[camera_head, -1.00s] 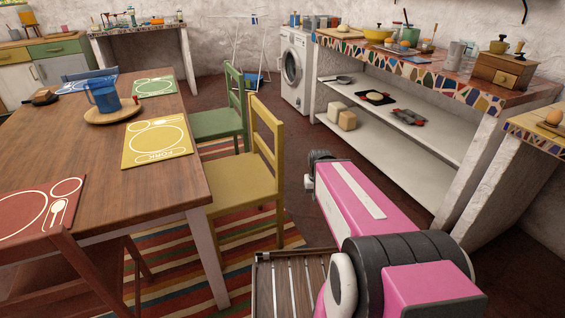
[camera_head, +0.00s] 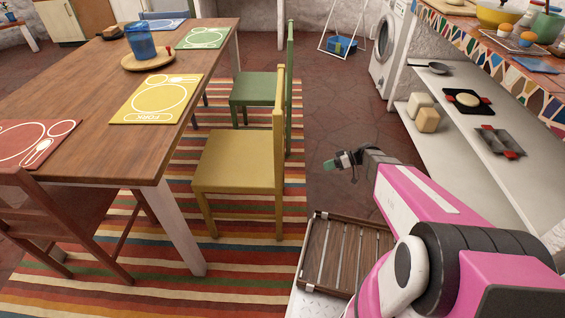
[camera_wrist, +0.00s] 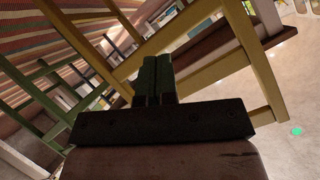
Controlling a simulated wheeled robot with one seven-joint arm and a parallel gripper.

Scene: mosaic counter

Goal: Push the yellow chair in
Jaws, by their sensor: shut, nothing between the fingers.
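The yellow chair (camera_head: 236,160) stands on the striped rug at the right side of the wooden table (camera_head: 120,150), beside the yellow placemat (camera_head: 157,98). Its seat faces the table and its backrest is on the right, away from the table. My gripper (camera_head: 328,164) is to the right of the backrest in the head view, apart from it. In the wrist view, the dark fingers of my gripper (camera_wrist: 155,78) are together and empty, with the yellow chair's frame (camera_wrist: 205,45) beyond them.
A green chair (camera_head: 258,90) stands just behind the yellow one. A red chair (camera_head: 60,215) is at the table's near left. A shelf counter (camera_head: 470,120) runs along the right. Bare floor (camera_head: 335,110) lies between the chairs and the counter.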

